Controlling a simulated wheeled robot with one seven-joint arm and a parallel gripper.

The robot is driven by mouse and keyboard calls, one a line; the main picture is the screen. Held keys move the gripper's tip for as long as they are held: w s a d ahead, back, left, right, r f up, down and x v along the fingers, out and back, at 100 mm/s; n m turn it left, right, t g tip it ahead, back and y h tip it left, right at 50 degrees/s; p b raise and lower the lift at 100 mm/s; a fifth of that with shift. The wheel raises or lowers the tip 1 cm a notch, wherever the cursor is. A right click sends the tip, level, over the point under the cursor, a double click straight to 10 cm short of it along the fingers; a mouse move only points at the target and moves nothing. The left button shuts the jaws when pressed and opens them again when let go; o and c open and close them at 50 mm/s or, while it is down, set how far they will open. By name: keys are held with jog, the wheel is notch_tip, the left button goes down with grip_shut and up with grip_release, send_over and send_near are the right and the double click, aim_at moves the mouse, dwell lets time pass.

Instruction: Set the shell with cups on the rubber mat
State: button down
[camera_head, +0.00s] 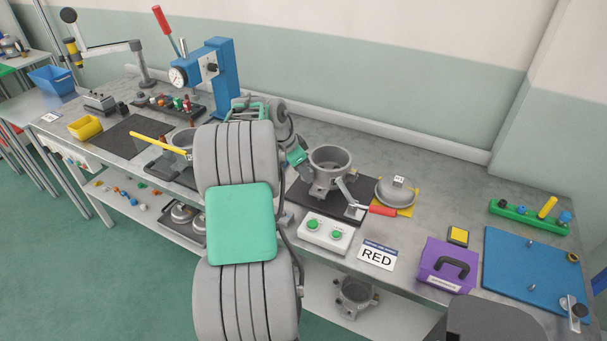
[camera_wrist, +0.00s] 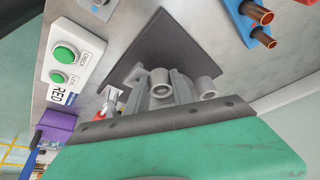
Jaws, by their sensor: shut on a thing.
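My gripper (camera_head: 298,157), with green parts, is shut on the grey shell with cups (camera_head: 331,168) at its left side. The shell is an open ring, roughly upright, over a dark square mat (camera_head: 300,202); I cannot tell whether its underside touches it. In the wrist view the shell's round cups (camera_wrist: 161,82) show beyond my green gripper body (camera_wrist: 190,145), with the dark mat (camera_wrist: 165,42) behind them. The fingertips are hidden there. Another dark mat (camera_head: 115,138) lies farther left on the bench; I cannot tell which is rubber.
A red-handled clamp (camera_head: 380,210) is close by the shell. A domed lid (camera_head: 396,190) lies to the right. A button box (camera_head: 326,233), RED sign (camera_head: 377,256) and purple case (camera_head: 448,265) stand along the front. A blue press (camera_head: 213,80) stands behind my arm.

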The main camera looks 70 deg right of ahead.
jog(key=shift+r+p, duration=0.55)
jog(key=shift+r, duration=0.75)
